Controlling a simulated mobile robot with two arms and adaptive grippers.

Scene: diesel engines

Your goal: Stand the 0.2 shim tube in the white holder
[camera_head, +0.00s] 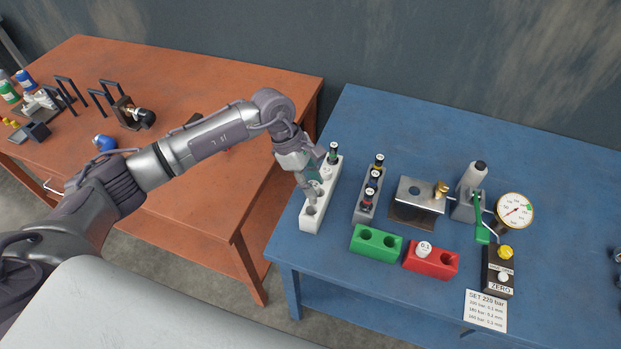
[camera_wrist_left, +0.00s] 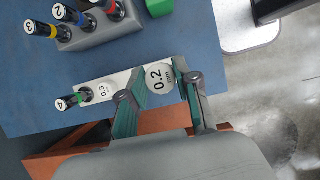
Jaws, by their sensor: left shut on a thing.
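The white holder (camera_head: 308,224) lies along the left part of the blue table and also shows in the wrist view (camera_wrist_left: 140,124). My left gripper (camera_head: 313,191) is above it, its fingers (camera_wrist_left: 158,96) shut on the white 0.2 shim tube (camera_wrist_left: 158,77). The tube's labelled top faces the wrist camera. The fingers hide most of the tube in the head view, and I cannot tell whether its bottom is inside a hole. The 0.3 tube (camera_wrist_left: 102,91) and a dark injector marked 4 (camera_wrist_left: 68,102) stand in the holder. My right gripper is not in view.
Right of the holder are a grey rack with several injectors (camera_head: 369,194), a green block (camera_head: 376,243) and a red block (camera_head: 431,261) with the 0.1 tube (camera_head: 424,248). A pump with a gauge (camera_head: 515,210) stands farther right. An orange table (camera_head: 185,75) is left.

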